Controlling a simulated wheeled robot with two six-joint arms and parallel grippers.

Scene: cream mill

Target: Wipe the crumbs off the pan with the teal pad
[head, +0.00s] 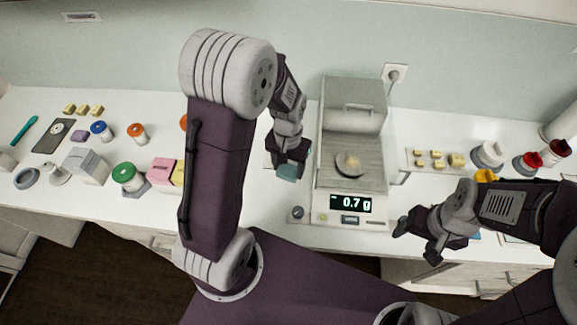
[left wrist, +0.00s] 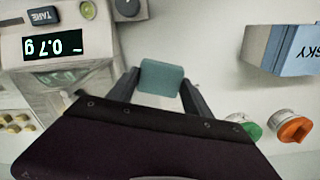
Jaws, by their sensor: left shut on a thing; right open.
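My left gripper (head: 289,160) is shut on the teal pad (head: 287,172), just left of the scale and above the counter. The pad also shows between the fingers in the left wrist view (left wrist: 160,77). The round pan (head: 349,169) sits inside the balance (head: 328,190), to the right of the pad and apart from it. A pale tan patch shows on the pan; single crumbs are too small to tell. The display (head: 350,203) reads -0.7 g. My right gripper (head: 416,240) is open and empty, in front and right of the balance.
The balance has raised side walls and a back housing (head: 354,105). On the left stand lidded jars, a grey box (head: 86,165) and a pink block (head: 162,170). On the right are yellow cubes (head: 437,165) and several jars. A blue-sided box (left wrist: 285,45) shows in the left wrist view.

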